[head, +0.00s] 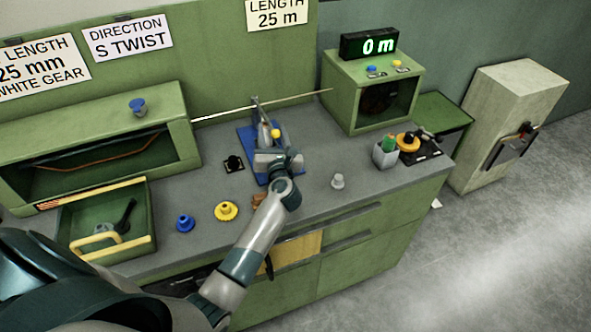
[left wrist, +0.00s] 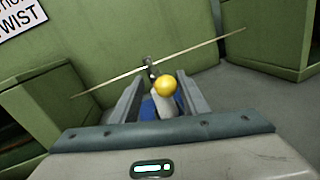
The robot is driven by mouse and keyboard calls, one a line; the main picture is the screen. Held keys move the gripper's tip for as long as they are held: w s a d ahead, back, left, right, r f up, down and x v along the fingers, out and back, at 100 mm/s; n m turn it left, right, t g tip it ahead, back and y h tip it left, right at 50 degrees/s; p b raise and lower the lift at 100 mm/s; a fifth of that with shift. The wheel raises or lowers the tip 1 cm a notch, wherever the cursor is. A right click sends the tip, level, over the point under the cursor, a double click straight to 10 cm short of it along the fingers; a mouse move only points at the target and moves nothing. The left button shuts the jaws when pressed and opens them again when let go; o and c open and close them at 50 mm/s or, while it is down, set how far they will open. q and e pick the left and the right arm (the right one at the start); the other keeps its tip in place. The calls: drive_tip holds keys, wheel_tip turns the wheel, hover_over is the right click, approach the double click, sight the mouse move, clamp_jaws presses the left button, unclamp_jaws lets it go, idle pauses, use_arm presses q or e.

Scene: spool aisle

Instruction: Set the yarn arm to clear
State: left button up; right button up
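The yarn arm, a grey lever with a yellow knob (head: 276,133), stands on a blue base (head: 246,140) on the grey bench. A yarn strand (head: 225,115) runs past its upper end. My left gripper (head: 272,150) is at the lever, hiding much of its lower part. In the left wrist view the yellow knob (left wrist: 165,86) stands between the two fingers of the left gripper (left wrist: 160,92), which are apart with a gap on each side. Whether a finger touches the lever, I cannot tell. My right gripper does not show.
A green cabinet (head: 345,97) with a "0 m" display (head: 369,44) stands right of the lever. An open green housing (head: 60,140) is at left. A blue gear (head: 185,223), a yellow gear (head: 227,210), a white gear (head: 337,181) and a grey cup (head: 385,155) stand on the bench.

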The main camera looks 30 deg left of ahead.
use_arm(q)
drive_tip(key=s+d+r+m+t+h+b, duration=0.1)
drive_tip(key=s+d+m+t+b, duration=0.3)
drive_tip(key=s+d+m, duration=0.5)
drive_tip(key=shift+s+d+r+m+t+h+b, duration=0.15)
drive_tip(key=shift+s+d+m+t+h+b, duration=0.25)
drive_tip(key=shift+s+d+h, duration=1.6)
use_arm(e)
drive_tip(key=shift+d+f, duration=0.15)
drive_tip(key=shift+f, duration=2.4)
use_arm(q)
drive_tip(key=shift+w+d+y, duration=0.6)
drive_tip(key=shift+d+y, duration=0.2)
drive_tip(key=shift+y, duration=0.3)
